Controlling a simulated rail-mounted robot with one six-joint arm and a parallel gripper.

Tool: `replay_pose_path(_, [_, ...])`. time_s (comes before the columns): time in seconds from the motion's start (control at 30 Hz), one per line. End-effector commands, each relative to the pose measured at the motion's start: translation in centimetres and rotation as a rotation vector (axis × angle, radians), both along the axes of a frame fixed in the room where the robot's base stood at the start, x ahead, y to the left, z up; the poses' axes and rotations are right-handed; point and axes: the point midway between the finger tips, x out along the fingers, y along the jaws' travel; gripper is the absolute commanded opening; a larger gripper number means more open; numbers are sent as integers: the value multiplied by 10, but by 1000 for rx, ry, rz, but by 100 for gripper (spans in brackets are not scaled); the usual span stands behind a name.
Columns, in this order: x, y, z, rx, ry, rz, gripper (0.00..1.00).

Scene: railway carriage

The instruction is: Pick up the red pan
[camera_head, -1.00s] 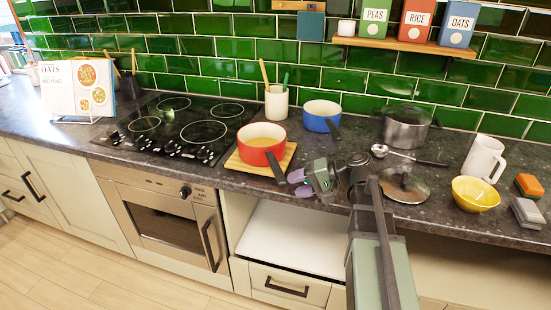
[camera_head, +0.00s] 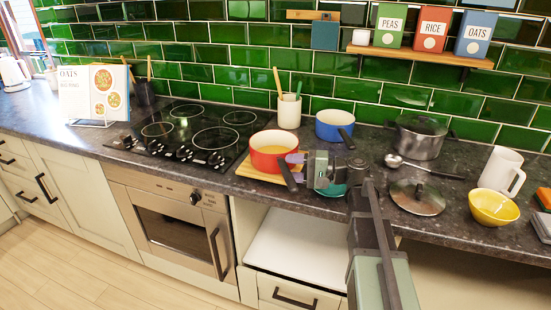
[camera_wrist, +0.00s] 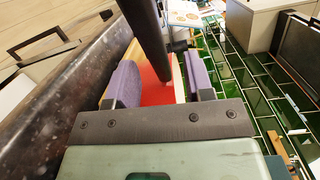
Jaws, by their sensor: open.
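The red pan (camera_head: 266,160) has a yellow inside and sits on a wooden board (camera_head: 247,170) right of the hob. Its dark handle (camera_head: 288,176) points toward the counter's front edge. My gripper (camera_head: 297,168) is open with purple finger pads, just right of the pan at the handle. In the wrist view my gripper (camera_wrist: 160,82) has the dark handle (camera_wrist: 147,38) crossing the picture between its two pads, with the red pan wall (camera_wrist: 157,90) behind. Whether either pad touches the handle, I cannot tell.
A blue pan (camera_head: 333,128) and a utensil pot (camera_head: 289,112) stand behind. A steel pot (camera_head: 417,140), a ladle (camera_head: 420,167), a glass lid (camera_head: 417,198), a white jug (camera_head: 499,172) and a yellow bowl (camera_head: 492,209) are to the right. The hob (camera_head: 180,135) is left.

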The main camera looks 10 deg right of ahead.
Motion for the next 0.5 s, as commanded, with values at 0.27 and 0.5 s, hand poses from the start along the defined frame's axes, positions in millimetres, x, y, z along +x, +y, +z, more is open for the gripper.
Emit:
replay_pose_path(0.27, [10,25,-1,0,0,-1,48])
replay_pose_path(0.5, [10,25,-1,0,0,0,23])
